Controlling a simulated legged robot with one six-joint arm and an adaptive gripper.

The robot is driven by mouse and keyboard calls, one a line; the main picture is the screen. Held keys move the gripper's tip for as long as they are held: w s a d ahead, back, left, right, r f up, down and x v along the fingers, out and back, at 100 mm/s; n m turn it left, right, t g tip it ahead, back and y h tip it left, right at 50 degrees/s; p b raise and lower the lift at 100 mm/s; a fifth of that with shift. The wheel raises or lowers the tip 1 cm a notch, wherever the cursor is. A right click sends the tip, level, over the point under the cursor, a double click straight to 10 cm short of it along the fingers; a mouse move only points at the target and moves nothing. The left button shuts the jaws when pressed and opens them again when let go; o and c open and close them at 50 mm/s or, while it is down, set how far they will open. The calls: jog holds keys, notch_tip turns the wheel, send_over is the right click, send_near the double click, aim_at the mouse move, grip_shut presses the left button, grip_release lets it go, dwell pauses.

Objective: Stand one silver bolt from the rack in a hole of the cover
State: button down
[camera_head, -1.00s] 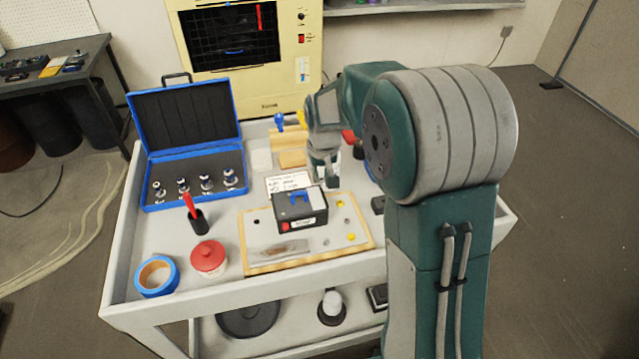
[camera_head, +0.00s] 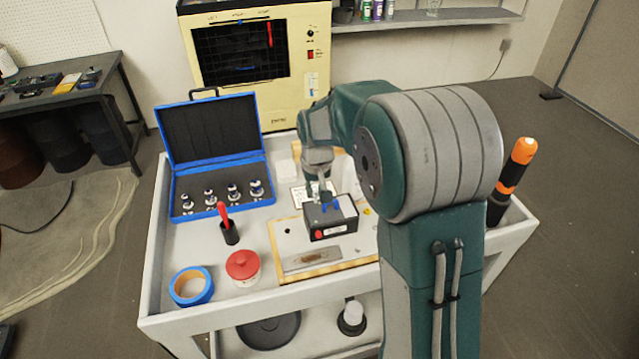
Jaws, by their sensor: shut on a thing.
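The cover appears to be the pale, wood-edged plate (camera_head: 289,245) near the front of the cart; a dark hole shows at its left side. A black box (camera_head: 333,223) with a red button and blue parts on top stands on it. My gripper (camera_head: 322,193) points down over the back of this box. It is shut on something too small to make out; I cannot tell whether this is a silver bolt. Several silver pieces (camera_head: 233,190) stand in the open blue case (camera_head: 221,160) at left. My arm hides the cover's right side, and I cannot make out the bolt rack.
A cup with a red-handled tool (camera_head: 230,232), a red-lidded jar (camera_head: 242,268) and blue tape (camera_head: 191,287) stand at the cart's (camera_head: 157,255) left front. An orange-and-black tool (camera_head: 512,178) stands at the right edge. A cream machine (camera_head: 255,60) stands behind.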

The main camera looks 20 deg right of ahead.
aim_at(313, 214)
jog(key=shift+a+f, duration=0.65)
jog(key=shift+a, duration=0.2)
jog(key=shift+a+f, duration=0.1)
jog(key=shift+f, duration=0.2)
jog(key=shift+d+f, duration=0.9)
jog(key=shift+d, duration=0.1)
jog(key=shift+a+f, duration=0.1)
jog(key=shift+a, duration=0.6)
jog(key=shift+d+r, duration=0.25)
jog(key=shift+d, duration=0.55)
jog(key=shift+a, duration=0.6)
jog(key=shift+d, duration=0.15)
jog(key=shift+f, duration=0.9)
